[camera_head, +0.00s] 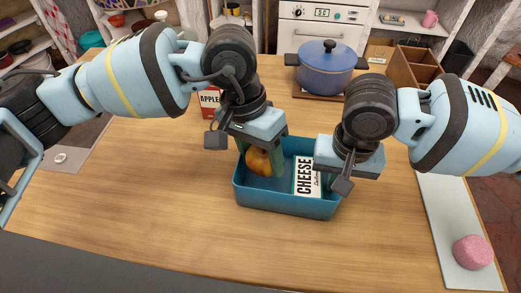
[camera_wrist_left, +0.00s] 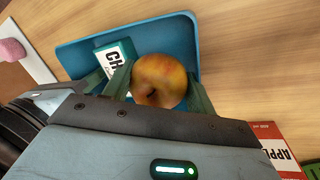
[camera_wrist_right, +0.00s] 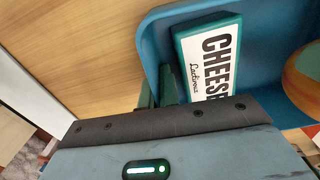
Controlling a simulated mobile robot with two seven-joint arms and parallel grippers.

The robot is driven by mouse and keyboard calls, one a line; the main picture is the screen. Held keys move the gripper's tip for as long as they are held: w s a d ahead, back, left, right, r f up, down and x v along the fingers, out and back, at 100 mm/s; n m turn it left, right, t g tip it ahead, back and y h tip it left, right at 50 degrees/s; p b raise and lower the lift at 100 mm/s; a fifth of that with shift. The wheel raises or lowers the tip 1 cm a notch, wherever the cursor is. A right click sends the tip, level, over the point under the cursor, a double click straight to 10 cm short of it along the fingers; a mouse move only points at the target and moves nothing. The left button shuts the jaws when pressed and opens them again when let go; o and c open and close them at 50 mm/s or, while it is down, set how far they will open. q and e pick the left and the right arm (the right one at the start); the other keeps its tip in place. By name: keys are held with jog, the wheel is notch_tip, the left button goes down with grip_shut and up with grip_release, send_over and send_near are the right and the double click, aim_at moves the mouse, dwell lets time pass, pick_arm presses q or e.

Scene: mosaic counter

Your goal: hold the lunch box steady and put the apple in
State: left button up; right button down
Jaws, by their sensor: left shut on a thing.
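The blue lunch box (camera_head: 284,203) stands on the wooden counter; a green-edged packet marked CHEESE (camera_head: 307,177) lies in its right part. My left gripper (camera_head: 259,158) is shut on the yellow-red apple (camera_head: 258,163), which is at the left part of the box, inside its outline. In the left wrist view the apple (camera_wrist_left: 160,80) sits between the two green fingers. Whether it touches the box floor is unclear. My right gripper (camera_wrist_right: 158,90) is at the box's right wall, one finger on each side of it, close beside the cheese packet.
A red-and-white APPLE carton (camera_head: 210,103) stands behind the box on the left. A blue lidded pot (camera_head: 327,72) and a wooden divided crate (camera_head: 410,68) are at the back. A pink lump (camera_head: 472,252) lies on a pale board at right. The front left counter is clear.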

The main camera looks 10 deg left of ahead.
pick_arm(q)
jog(key=shift+a+f, duration=0.3)
jog(key=shift+f, duration=0.35)
pick_arm(e)
jog(key=shift+d, duration=0.1)
pick_arm(q)
jog(key=o, duration=1)
pick_arm(e)
jog(key=shift+f, duration=0.1)
jog(key=shift+d, duration=0.1)
pick_arm(q)
jog(key=shift+o, duration=0.7)
jog(key=d+v, duration=0.1)
jog(key=v, duration=1.1)
jog(key=shift+r, duration=0.3)
pick_arm(e)
jog(key=shift+f, duration=0.1)
pick_arm(q)
jog(key=shift+a+r, duration=0.15)
jog(key=shift+r, duration=0.2)
pick_arm(e)
jog(key=c, duration=2.1)
grip_release()
jog(key=shift+w+a, duration=0.1)
jog(key=shift+a, duration=0.1)
jog(key=o, duration=0.5)
jog(key=shift+r, duration=0.2)
